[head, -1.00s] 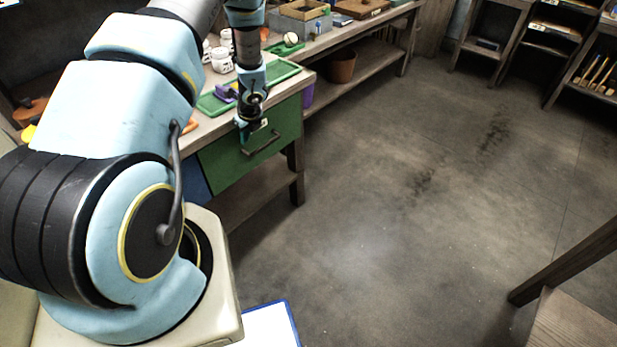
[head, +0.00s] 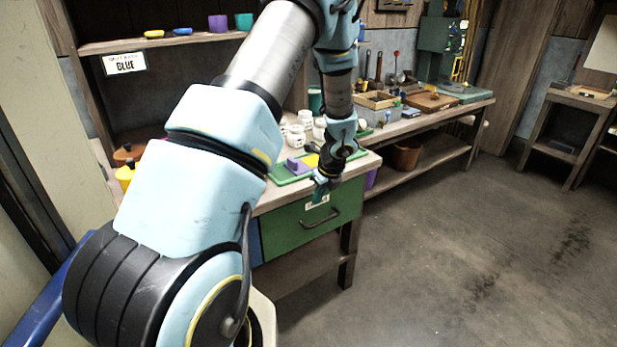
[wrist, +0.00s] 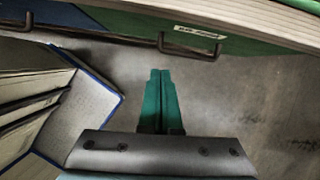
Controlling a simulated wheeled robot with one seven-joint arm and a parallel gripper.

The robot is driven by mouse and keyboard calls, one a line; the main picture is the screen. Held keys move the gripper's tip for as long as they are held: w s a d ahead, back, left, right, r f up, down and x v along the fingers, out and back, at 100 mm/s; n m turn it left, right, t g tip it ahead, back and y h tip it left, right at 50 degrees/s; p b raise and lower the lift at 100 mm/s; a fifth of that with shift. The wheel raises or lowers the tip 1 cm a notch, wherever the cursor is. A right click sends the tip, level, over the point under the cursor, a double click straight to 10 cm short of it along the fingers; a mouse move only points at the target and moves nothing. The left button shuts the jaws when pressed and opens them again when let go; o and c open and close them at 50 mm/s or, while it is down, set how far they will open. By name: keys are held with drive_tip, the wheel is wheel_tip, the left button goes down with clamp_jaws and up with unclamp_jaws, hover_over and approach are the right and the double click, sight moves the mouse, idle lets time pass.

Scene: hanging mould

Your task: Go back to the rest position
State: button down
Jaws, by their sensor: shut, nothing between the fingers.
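My gripper (head: 321,188) hangs pointing down at the front edge of the workbench, in front of the green drawer (head: 285,232) in the head view. In the wrist view my gripper (wrist: 160,80) shows its two green fingers side by side, shut and empty. Below the fingers is bare floor. The drawer's green front (wrist: 240,45) with its white label lies beyond the fingers at the top of that view.
The drawer handle (head: 320,220) sticks out near my gripper. The bench holds a green tray (head: 285,179), a purple block (head: 296,166) and white jars (head: 296,136). A shelf (head: 160,42) stands at the back left. Open floor (head: 460,240) lies to the right.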

drive_tip(key=s+a+r+n+g, duration=0.1)
drive_tip(key=s+a+r+n, duration=0.7)
drive_tip(key=a+r+n, duration=0.4)
drive_tip(key=s+a+r+n+h, duration=0.1)
drive_tip(key=s+a+r+n, duration=0.1)
drive_tip(key=s+n, duration=0.4)
drive_tip(key=s+a+r+n+g+h, duration=0.1)
drive_tip(key=s+r+n, duration=0.3)
drive_tip(key=n, duration=0.6)
drive_tip(key=s+a, duration=0.1)
drive_tip(key=s, duration=0.1)
drive_tip(key=shift+s, duration=0.3)
